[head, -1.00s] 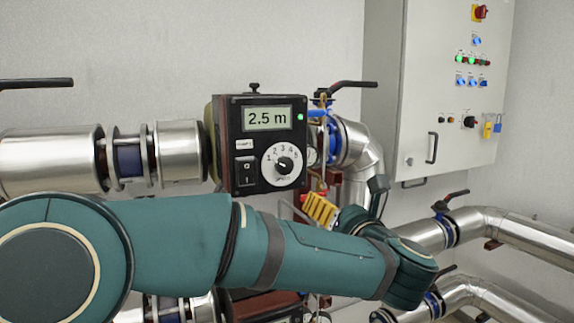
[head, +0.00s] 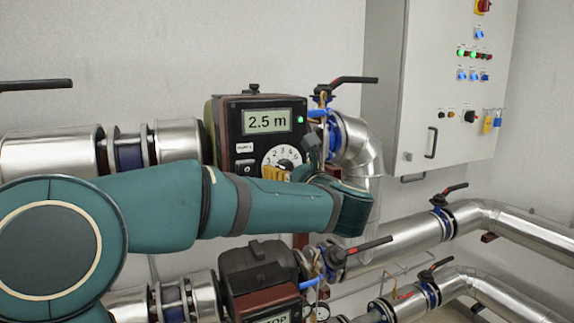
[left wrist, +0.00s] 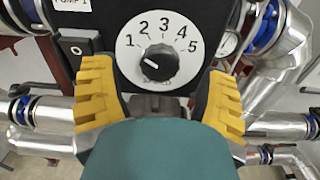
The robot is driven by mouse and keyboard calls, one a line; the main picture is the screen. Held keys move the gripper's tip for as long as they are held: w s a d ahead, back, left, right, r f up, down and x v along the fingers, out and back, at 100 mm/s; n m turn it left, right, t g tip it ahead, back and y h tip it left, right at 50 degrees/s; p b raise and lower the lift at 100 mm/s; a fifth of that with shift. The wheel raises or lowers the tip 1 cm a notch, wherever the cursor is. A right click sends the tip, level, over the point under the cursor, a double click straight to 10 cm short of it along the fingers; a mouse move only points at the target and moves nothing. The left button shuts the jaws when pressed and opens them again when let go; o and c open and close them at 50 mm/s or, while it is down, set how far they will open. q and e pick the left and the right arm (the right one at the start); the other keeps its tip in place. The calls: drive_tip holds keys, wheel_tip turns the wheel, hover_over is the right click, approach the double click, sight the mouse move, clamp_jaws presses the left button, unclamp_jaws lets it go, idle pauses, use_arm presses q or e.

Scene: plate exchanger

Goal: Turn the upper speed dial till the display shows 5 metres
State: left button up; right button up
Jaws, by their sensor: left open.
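The upper pump's black control box (head: 228,135) has a lit display (head: 266,121) reading 2.5 m and a green light. The white speed dial (head: 283,156), numbered 1 to 5, sits below the display and is partly hidden by my left gripper (head: 276,173). In the left wrist view the dial (left wrist: 133,42) and its black knob (left wrist: 160,62) show clearly, with a light mark on the knob's left side. My left gripper (left wrist: 159,72) is open, its yellow fingers to either side of the knob. I cannot tell whether they touch the box. My right gripper is out of view.
A rocker switch (left wrist: 73,47) sits left of the dial. A valve with a black lever (head: 350,80) and a bent pipe (head: 358,150) stand right of the box. A second pump (head: 255,267) is below. A grey cabinet (head: 425,85) hangs at right.

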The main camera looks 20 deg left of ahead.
use_arm(q)
drive_tip(key=shift+x, duration=0.9)
drive_tip(key=c, duration=1.2)
